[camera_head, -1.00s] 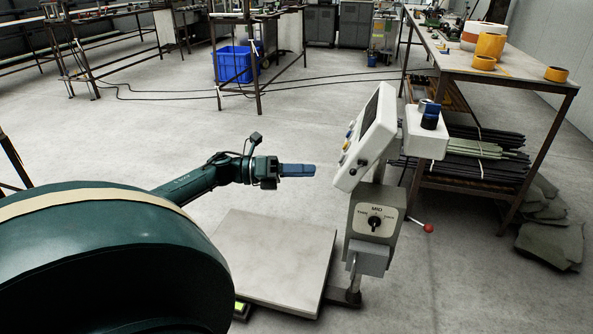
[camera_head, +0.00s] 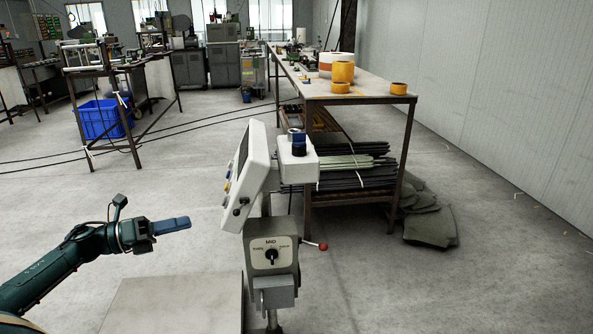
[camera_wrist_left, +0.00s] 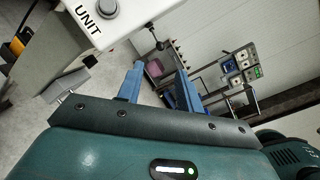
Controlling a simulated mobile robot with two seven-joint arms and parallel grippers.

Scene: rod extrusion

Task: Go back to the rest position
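My left gripper (camera_head: 186,222) reaches in from the left in the head view, its blue fingers pointing right toward the white control unit (camera_head: 248,180) with a gap between. In the left wrist view, the two blue fingers (camera_wrist_left: 160,70) stand apart with nothing between them, so the gripper is open and empty. The white unit's edge with the letters "UNIT" (camera_wrist_left: 88,24) shows at the top left of that view. My right gripper is not in view.
A grey box with a dial (camera_head: 271,256) is below the control unit, beside a flat platform (camera_head: 170,305). A red-knobbed lever (camera_head: 322,246) sticks out right. A workbench (camera_head: 378,98) with tape rolls stands behind. A blue crate (camera_head: 103,120) is far left. Open floor lies between.

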